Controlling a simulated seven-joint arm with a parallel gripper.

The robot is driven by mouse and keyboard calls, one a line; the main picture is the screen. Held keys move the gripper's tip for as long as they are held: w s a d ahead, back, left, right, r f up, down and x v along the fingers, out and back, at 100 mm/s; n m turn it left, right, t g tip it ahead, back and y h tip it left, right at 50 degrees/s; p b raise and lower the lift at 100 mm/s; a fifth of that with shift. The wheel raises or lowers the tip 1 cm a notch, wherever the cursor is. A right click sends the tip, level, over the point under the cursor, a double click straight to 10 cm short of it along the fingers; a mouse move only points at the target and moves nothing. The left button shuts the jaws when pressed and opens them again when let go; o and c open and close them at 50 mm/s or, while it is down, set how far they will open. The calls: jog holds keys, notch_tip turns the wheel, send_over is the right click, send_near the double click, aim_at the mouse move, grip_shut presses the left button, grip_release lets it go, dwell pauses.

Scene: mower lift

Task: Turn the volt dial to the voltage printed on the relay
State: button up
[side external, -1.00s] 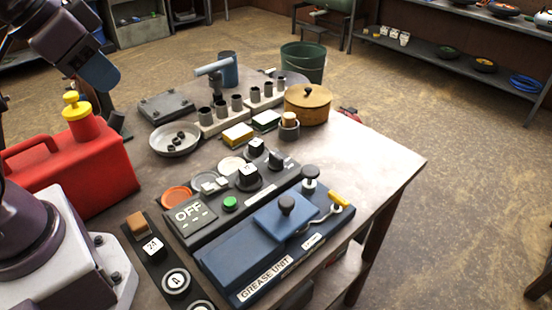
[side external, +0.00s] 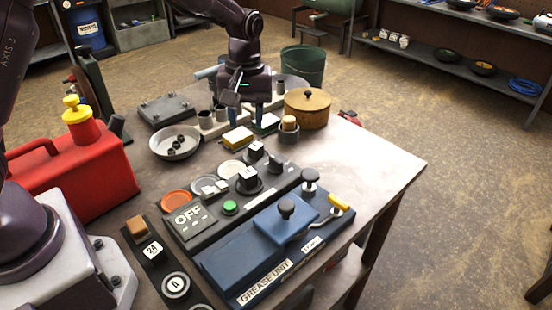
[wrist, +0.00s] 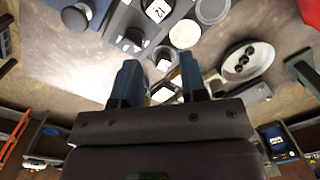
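My gripper (side external: 247,118) is over the small yellow and green boxes, behind the panel. In the wrist view my two blue fingers (wrist: 160,85) are apart, with nothing visibly held.
A blue grease unit (side external: 270,250) lies in front of the panel. A red fuel can (side external: 75,165) stands left. A dish with nuts (side external: 175,145), a yellow box (side external: 237,138), and a wooden lidded pot (side external: 308,108) stand near my gripper. The table's right side is clear.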

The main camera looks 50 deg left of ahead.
aim_at(276, 159)
jog(key=w+f+n, duration=0.2)
jog(key=w+n, duration=0.5)
jog(key=n, duration=0.1)
jog(key=shift+t, duration=0.4)
jog(key=f, duration=1.2)
jog(key=shift+d+f, duration=0.35)
jog(key=shift+f, duration=0.05)
jog(key=shift+w, duration=0.1)
grip_shut()
